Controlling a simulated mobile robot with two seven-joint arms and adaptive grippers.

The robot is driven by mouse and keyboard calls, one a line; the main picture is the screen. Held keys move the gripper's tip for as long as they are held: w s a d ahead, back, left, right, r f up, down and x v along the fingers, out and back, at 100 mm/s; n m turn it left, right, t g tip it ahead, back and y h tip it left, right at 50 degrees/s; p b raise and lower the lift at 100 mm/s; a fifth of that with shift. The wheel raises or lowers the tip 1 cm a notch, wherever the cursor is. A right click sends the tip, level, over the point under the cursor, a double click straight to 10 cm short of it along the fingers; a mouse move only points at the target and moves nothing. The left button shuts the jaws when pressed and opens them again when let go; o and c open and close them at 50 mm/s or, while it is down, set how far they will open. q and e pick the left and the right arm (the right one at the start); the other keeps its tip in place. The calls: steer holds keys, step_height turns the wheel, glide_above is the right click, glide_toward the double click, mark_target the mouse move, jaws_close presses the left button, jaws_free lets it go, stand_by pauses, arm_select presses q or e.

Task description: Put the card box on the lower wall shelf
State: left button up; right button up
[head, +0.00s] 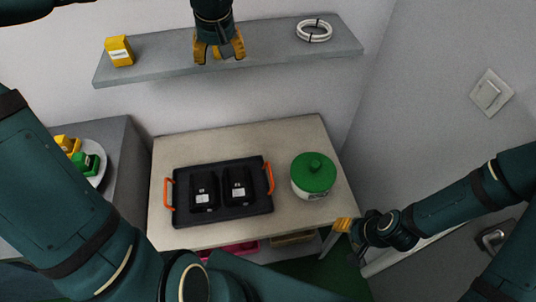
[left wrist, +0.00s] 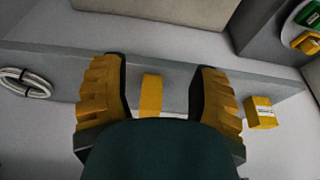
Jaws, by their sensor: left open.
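The grey wall shelf (head: 275,50) runs across the back wall, and its surface also shows in the left wrist view (left wrist: 60,70). My left gripper (head: 219,50) is over the shelf's middle with its fingers apart. In the left wrist view, a narrow plain yellow block (left wrist: 151,95) is between the open fingers (left wrist: 160,95), probably the card box; its lower part is hidden by the gripper. I cannot tell if the fingers touch it. A yellow box with a white label (head: 119,51) stands at the shelf's left end. My right gripper (head: 343,225) is low by the table's right front corner, its fingers unclear.
A white cable coil (head: 314,31) lies on the shelf's right part. Below, a table (head: 290,135) holds a black tray (head: 240,213) with two black devices and a green-lidded pot (head: 313,175). A plate (head: 97,152) with yellow and green items is on a grey surface at left.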

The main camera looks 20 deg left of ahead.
arm_select(q)
steer(key=w+a+f+t+y, duration=0.1)
steer(key=w+f+y, duration=0.1)
steer(key=f, duration=0.4)
steer(key=w+a+f+y, duration=0.1)
steer(key=w+a+f, duration=0.1)
steer(key=f, duration=0.3)
steer(key=d+f+m+t+h, duration=0.1)
steer(key=d+f, duration=0.2)
steer(key=f, duration=0.3)
steer(key=d+f+t+h, duration=0.1)
steer(key=d+f+t, duration=0.15)
steer(key=f, duration=0.35)
steer(key=s+d+f+m+g+h, duration=0.3)
steer(key=s+d+f+g+h, duration=0.2)
steer(key=s+d+f, duration=0.9)
steer(key=s+d+h, duration=0.2)
steer(key=s, duration=0.1)
steer(key=shift+s+f, duration=0.2)
steer(key=shift+f, duration=0.2)
steer(key=shift+m+g, duration=0.25)
steer(key=shift+m, duration=0.05)
steer(key=f+b, duration=0.3)
steer(key=f, duration=0.1)
steer(key=f+b, duration=0.7)
steer(key=shift+s+d+f+b, duration=0.15)
steer(key=shift+d+f+b, duration=0.15)
steer(key=shift+f+b, duration=0.1)
steer(key=shift+r, duration=0.15)
